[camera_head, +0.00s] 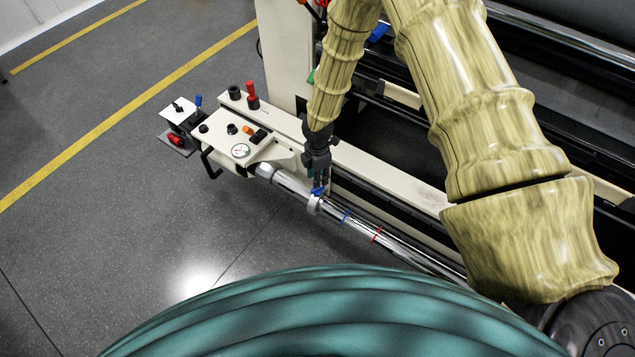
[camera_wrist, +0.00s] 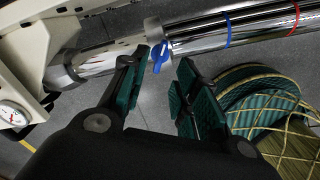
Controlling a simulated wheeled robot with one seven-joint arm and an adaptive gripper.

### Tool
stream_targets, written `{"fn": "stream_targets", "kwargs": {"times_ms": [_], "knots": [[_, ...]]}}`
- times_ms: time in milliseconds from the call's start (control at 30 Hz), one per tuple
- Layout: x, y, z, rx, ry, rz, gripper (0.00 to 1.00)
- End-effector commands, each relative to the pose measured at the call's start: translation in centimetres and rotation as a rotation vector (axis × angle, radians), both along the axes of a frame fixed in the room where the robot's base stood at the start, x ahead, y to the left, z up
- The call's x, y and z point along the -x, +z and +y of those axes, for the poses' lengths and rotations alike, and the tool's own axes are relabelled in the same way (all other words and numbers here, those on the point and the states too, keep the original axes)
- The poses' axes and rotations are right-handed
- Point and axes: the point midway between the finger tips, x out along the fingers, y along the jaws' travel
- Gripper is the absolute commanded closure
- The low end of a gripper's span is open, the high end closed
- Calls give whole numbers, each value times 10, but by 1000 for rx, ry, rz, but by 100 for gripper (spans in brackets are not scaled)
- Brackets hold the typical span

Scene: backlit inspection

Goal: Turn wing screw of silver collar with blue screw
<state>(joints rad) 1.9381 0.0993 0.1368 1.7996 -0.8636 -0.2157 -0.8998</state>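The silver collar (camera_head: 313,204) sits around a shiny metal shaft (camera_head: 284,178). Its blue wing screw (camera_head: 318,191) is on the side facing my gripper. My gripper (camera_head: 320,183) points down at the collar from above. In the wrist view the blue wing screw (camera_wrist: 160,50) shows just past the fingertips, in front of the collar (camera_wrist: 153,31). My gripper (camera_wrist: 166,60) is open there, with green-padded fingers apart and nothing between the pads. The wing screw lies roughly in line with the gap, nearer the left finger. Contact with it cannot be told.
A blue ring (camera_head: 346,216) and a red ring (camera_head: 377,234) mark the shaft to the right of the collar. A cream panel with a gauge (camera_head: 240,151) and knobs stands at the shaft's left end. The machine's cream beam (camera_head: 385,177) runs behind. Open floor lies in front.

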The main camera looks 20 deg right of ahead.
Motion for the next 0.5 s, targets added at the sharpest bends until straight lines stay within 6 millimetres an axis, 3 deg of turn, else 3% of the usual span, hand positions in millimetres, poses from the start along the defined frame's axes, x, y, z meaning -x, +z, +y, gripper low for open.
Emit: {"fn": "stream_targets", "kwargs": {"times_ms": [200, 500], "knots": [[0, 34, 1, -1, 1, -1, 70], [0, 56, 0, -1, 1, 0, 70]]}}
